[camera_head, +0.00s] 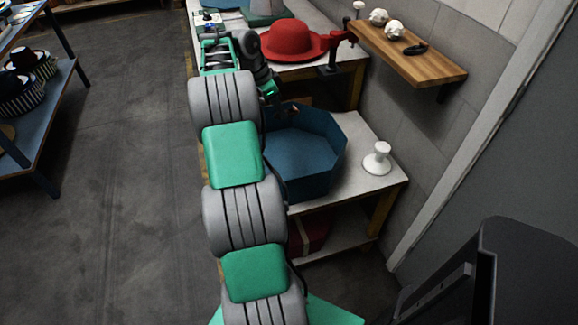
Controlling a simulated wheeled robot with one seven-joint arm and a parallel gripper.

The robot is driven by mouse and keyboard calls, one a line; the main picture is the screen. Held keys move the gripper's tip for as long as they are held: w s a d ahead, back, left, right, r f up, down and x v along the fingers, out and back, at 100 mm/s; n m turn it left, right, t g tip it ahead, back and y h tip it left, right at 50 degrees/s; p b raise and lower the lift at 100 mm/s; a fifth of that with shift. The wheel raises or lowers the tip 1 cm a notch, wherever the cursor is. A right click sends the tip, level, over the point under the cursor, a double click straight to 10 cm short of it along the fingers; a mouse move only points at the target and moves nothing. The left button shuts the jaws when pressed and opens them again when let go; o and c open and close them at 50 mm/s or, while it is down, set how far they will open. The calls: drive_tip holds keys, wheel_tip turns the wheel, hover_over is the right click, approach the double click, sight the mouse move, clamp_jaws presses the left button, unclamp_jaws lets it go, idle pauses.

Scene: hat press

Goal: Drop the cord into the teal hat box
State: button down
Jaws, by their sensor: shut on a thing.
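The teal hat box (321,165) is an open, many-sided blue-teal box on the near white bench. Its inside shows as flat blue, and its left side is hidden behind my arm. My gripper (283,106) points down at the box's far left rim, small and dark in the picture. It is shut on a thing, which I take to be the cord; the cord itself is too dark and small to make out. I cannot tell how high the gripper is above the rim.
A white stand (377,158) is right of the box. A red hat (290,39) sits on the farther bench by a dark red clamp (334,45). A wooden wall shelf (425,62) holds two white lumps and a dark flat item. Open floor (120,170) lies left.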

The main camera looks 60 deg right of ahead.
sight(287, 111)
drive_tip(key=shift+s+d+f+m, duration=0.35)
drive_tip(key=shift+s+f, duration=0.1)
drive_tip(key=shift+s, duration=0.1)
drive_tip(key=shift+s+d+f+m, duration=0.3)
drive_tip(key=shift+s+f, duration=0.15)
drive_tip(key=shift+s, duration=0.1)
drive_tip(key=shift+g, duration=0.3)
wheel_tip(287, 111, down, 6)
drive_tip(key=b, duration=0.6)
drive_tip(key=shift+b, duration=0.35)
drive_tip(key=shift+r, duration=0.15)
drive_tip(key=c, duration=1.1)
unclamp_jaws()
drive_tip(key=shift+o, duration=0.2)
drive_tip(key=p+v, duration=0.5)
drive_tip(key=v, duration=0.3)
drive_tip(key=shift+d, duration=0.1)
